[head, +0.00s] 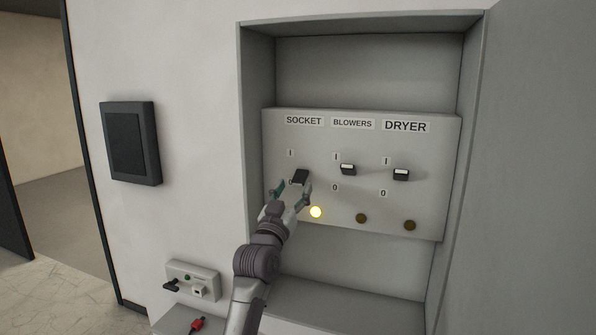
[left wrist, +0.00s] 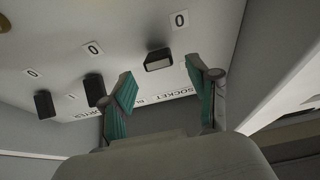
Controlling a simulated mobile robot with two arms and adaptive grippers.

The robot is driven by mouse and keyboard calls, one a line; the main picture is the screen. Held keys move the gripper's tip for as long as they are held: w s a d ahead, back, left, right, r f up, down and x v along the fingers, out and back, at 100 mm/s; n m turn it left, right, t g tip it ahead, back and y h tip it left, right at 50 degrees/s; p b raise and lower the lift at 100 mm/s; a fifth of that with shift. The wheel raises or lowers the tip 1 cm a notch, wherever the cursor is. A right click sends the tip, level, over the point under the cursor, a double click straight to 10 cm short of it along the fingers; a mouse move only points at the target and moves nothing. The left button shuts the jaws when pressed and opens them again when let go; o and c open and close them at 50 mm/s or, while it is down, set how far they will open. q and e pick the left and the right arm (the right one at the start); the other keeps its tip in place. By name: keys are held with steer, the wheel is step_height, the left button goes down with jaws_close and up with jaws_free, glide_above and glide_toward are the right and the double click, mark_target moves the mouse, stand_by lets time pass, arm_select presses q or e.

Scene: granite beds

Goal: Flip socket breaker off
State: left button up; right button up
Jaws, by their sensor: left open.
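The socket breaker is a dark toggle (head: 300,176) under the SOCKET label (head: 304,120) on the grey panel. A round lamp (head: 316,212) below it glows yellow. My left gripper (head: 291,189) is open at the toggle's lower left, its fingertips close to it. In the left wrist view, the picture is turned over and the socket toggle (left wrist: 158,60) shows between and beyond the open fingertips (left wrist: 160,70). I cannot tell whether a finger touches it. The 0 mark under the toggle is mostly hidden by the gripper in the head view. My right gripper is not in view.
The BLOWERS toggle (head: 348,169) and DRYER toggle (head: 401,174) sit to the right, with unlit lamps (head: 361,218) below. The panel lies in a recess with grey side walls (head: 471,110). A dark wall screen (head: 131,143) and a small socket box (head: 194,280) are at left.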

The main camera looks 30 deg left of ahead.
mark_target(297, 185)
arm_select(q)
steer(key=shift+p+x, duration=0.6)
steer(key=shift+x, duration=1.35)
jaws_close()
steer(key=f+t+b, duration=0.1)
steer(key=b, duration=0.3)
steer(key=shift+w+r+y+b, duration=0.1)
steer(key=shift+y+b, duration=0.3)
steer(key=shift+b, duration=0.1)
steer(key=shift+r, duration=0.1)
